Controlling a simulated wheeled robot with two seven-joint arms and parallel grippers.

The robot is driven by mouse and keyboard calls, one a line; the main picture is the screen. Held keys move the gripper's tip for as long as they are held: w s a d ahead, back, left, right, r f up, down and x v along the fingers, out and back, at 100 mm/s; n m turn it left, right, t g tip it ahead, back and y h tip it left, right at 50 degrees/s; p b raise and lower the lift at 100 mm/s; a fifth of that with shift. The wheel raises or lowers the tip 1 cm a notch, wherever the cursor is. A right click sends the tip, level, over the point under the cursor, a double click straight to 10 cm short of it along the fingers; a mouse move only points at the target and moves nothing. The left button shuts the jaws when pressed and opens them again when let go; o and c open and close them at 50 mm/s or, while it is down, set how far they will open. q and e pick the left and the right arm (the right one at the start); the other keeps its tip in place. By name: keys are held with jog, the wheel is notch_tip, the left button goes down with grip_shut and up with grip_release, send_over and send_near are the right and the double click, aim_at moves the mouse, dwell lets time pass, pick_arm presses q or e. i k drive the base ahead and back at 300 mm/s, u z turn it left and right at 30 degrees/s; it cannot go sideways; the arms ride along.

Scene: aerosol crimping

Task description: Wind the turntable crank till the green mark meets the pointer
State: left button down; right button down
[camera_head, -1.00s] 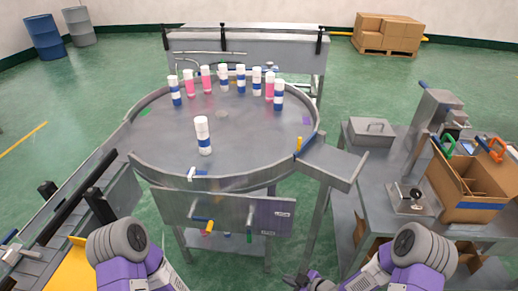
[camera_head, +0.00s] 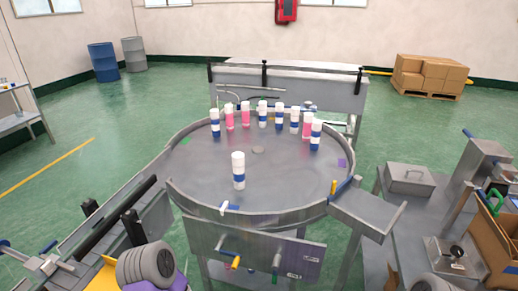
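The round grey turntable (camera_head: 285,186) stands in the middle, with a raised rim. A small yellow upright piece (camera_head: 333,187) and a white-and-blue piece (camera_head: 228,207) sit at the front rim; I cannot tell which is the pointer.
One white-and-blue can (camera_head: 238,171) stands alone on the turntable; several white, blue and pink cans stand at the back. A metal chute (camera_head: 365,212) juts out front right. A side table with a cardboard box (camera_head: 497,240) is at right, a conveyor at left.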

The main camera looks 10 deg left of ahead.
aim_at(218, 250)
jog(key=z, duration=2.4)
jog(key=k, duration=0.45)
jog(key=u, duration=1.75)
jog(key=i, duration=0.5)
